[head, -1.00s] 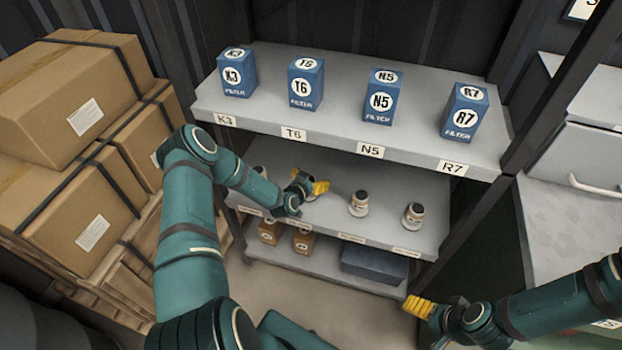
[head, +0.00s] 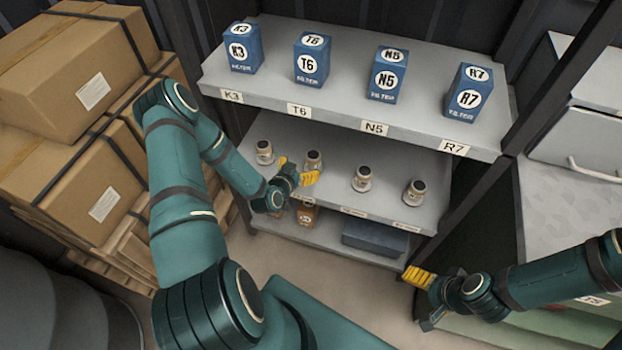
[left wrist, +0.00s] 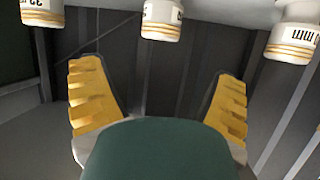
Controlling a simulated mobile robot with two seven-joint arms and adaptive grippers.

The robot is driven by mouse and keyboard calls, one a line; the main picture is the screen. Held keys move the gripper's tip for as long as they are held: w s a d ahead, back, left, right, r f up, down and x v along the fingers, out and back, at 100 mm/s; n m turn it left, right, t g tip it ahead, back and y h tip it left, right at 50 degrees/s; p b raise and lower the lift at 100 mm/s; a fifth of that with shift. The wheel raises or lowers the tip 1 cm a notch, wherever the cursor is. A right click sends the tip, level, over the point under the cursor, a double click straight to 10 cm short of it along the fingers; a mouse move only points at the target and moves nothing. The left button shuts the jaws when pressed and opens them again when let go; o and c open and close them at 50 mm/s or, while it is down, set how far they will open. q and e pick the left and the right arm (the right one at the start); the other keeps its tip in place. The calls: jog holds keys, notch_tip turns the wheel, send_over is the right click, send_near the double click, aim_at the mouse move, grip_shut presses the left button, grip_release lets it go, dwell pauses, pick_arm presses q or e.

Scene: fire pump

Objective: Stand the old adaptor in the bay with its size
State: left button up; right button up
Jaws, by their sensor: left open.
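Several pale adaptors with dark tops stand upright on the middle shelf (head: 390,207): the far-left one (head: 265,152), the second (head: 313,160), the third (head: 362,179) and the far-right one (head: 414,192). I cannot tell which is the old one. My left gripper (head: 300,176) is open and empty at the shelf's front, just before the second adaptor. In the left wrist view, its yellow fingers (left wrist: 160,100) are wide apart. An adaptor (left wrist: 162,18) shows beyond the gap, clear of both fingers. My right gripper (head: 420,278) is away at the lower right; its opening is unclear.
Blue filter boxes (head: 243,48) stand on the upper shelf, above labels K3, T6, N5 and R7. The lower shelf holds brown boxes (head: 308,215) and a dark blue case (head: 376,238). Cartons (head: 75,70) are stacked at left, and a dark post (head: 510,140) rises at right.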

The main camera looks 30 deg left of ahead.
pick_arm(q)
jog(key=s+d+g+h, duration=0.3)
jog(key=d+g+h, duration=0.1)
jog(key=d, duration=1)
jog(key=s+d+r+g+h, duration=0.1)
jog(key=s+d+r+g, duration=0.3)
jog(key=s+d+g, duration=0.4)
jog(key=s+d, duration=0.3)
jog(key=s, duration=0.3)
jog(key=shift+d+r+n, duration=0.15)
jog(key=shift+d+n, duration=0.25)
